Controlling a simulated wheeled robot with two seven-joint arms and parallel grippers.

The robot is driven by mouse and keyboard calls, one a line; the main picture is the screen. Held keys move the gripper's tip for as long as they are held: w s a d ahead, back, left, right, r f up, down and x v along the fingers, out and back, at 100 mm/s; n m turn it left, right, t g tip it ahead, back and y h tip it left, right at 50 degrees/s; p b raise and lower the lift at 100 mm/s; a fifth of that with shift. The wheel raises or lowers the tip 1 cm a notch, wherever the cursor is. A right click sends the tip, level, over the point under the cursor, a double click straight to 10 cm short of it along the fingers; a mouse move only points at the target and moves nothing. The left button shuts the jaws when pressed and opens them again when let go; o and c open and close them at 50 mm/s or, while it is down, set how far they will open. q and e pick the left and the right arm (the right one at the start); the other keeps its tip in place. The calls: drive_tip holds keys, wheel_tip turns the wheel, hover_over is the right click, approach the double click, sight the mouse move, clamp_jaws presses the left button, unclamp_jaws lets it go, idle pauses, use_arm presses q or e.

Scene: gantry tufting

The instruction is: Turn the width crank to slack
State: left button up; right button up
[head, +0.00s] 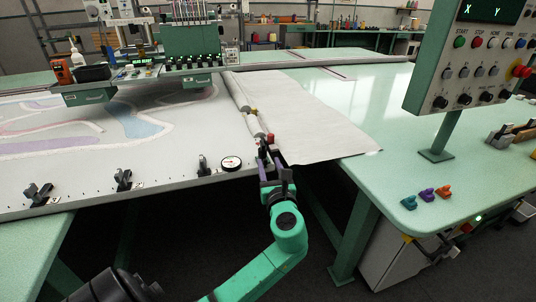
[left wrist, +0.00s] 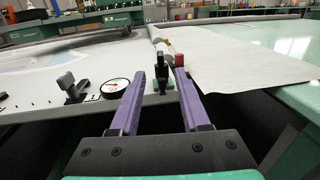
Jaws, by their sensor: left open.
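The crank, dark with a red knob (head: 270,139), sits at the front edge of the frame, at the near end of a rolled white cloth (head: 249,116). In the left wrist view its red knob (left wrist: 179,60) shows just beyond the tip of the right-hand finger. A black upright part (left wrist: 161,72) shows between the fingertips. My left gripper (head: 273,167) is open at the crank, with purple fingers (left wrist: 161,78) pointing toward it. I cannot tell whether they touch it. A round white dial (head: 231,163) with a red mark lies left of the crank. My right gripper is not in view.
Black clamps (head: 123,179) line the frame's front edge to the left. A green control panel (head: 470,55) stands at right on a post. Small coloured clips (head: 426,194) lie on the right table (head: 400,165). A dark gap lies between the table legs below my arm.

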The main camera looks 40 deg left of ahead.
sight(264, 146)
use_arm(q)
drive_tip(key=x, duration=1.2)
drive_tip(key=shift+w+a, duration=0.15)
drive_tip(key=shift+a, duration=0.05)
drive_tip(key=shift+d, duration=0.1)
clamp_jaws()
